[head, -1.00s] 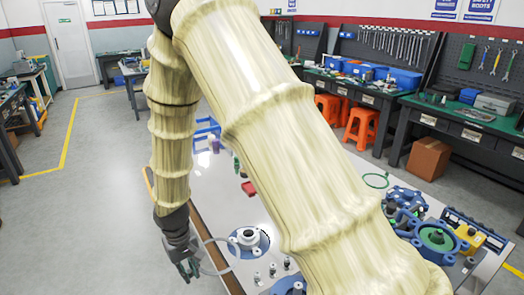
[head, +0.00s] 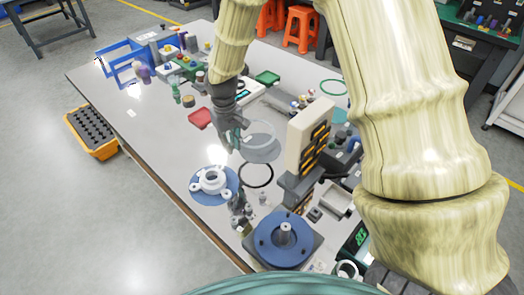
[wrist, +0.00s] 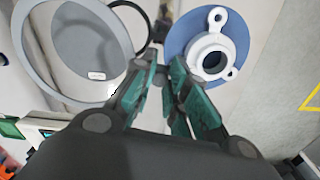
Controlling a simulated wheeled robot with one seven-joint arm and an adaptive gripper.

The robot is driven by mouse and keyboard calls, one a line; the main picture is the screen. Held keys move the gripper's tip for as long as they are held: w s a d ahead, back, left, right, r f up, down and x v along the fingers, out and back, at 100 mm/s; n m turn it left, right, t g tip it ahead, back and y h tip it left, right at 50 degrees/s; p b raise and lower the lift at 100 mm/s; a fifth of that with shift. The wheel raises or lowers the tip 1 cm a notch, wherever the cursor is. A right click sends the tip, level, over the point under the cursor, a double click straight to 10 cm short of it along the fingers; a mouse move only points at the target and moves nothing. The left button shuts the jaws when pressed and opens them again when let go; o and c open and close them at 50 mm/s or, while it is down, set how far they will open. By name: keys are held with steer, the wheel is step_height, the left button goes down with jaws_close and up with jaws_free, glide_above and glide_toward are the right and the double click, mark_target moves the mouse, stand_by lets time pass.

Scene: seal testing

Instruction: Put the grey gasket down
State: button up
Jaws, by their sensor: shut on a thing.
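The grey gasket is a large, thin, light-grey ring; it shows in the wrist view (wrist: 27,66) at upper left and in the head view (head: 262,126). My gripper (head: 240,136) is shut on its rim, and its fingertips (wrist: 163,72) are close together. The ring hangs over the table (head: 155,140), with a dark-grey round plate (wrist: 88,45) seen through it. I cannot tell whether the ring touches anything below. The fingers partly hide the grip point.
A white flange (head: 213,180) on a blue disc stands beside the gripper. A black ring (head: 271,178) lies in front. A beige upright instrument (head: 308,135) stands close on the right. A red tray (head: 200,118) lies to the left. The left table strip is clear.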

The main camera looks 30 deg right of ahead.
steer(key=b, duration=0.2)
glide_above(245, 160)
steer(key=f, duration=0.1)
steer(key=shift+n, duration=0.4)
steer(key=shift+f+p, duration=0.6)
steer(key=shift+f, duration=4.3)
steer(key=o, duration=0.7)
steer(key=shift+f, duration=0.15)
steer(key=shift+o, duration=0.4)
step_height(245, 160, up, 12)
steer(key=b, duration=0.1)
steer(key=shift+a, duration=0.2)
steer(key=shift+r, duration=0.25)
